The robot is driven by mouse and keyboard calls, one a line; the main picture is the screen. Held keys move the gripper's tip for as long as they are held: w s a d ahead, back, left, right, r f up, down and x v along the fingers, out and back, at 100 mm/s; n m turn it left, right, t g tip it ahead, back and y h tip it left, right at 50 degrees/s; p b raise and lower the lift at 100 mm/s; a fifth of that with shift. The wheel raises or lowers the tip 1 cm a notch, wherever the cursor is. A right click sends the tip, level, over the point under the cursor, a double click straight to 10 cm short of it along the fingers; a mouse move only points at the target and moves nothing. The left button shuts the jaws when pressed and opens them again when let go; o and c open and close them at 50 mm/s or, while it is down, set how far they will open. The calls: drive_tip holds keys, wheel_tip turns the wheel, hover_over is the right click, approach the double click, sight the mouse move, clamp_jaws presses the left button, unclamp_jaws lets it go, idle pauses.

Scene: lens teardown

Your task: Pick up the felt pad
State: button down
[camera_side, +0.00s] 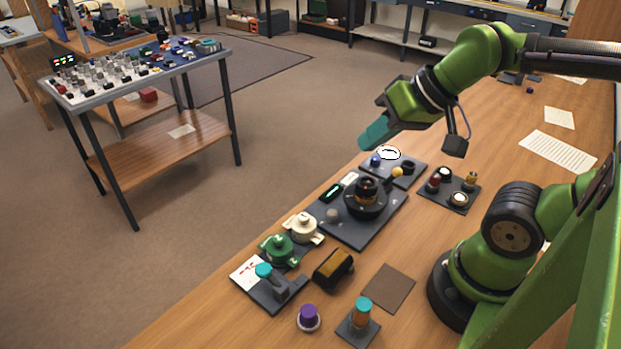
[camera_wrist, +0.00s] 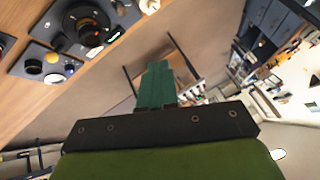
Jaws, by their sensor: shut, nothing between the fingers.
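A flat brown square that looks like the felt pad (camera_side: 388,288) lies on the wooden bench near the front, in the side view. It lies flat with nothing on top of it. My gripper (camera_side: 366,143) has teal fingers and is raised above the far end of the row of parts, well away from the pad. In the wrist view the fingers (camera_wrist: 157,68) are together and empty. The pad does not show in the wrist view.
A dark block (camera_side: 333,268) and a teal-topped post on a base (camera_side: 360,325) stand near the pad. A purple-topped knob (camera_side: 308,317) stands further left. The dark tray with a lens (camera_side: 347,232) lies beyond. My arm's base is right of the pad.

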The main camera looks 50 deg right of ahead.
drive_tip(key=c, duration=0.5)
unclamp_jaws()
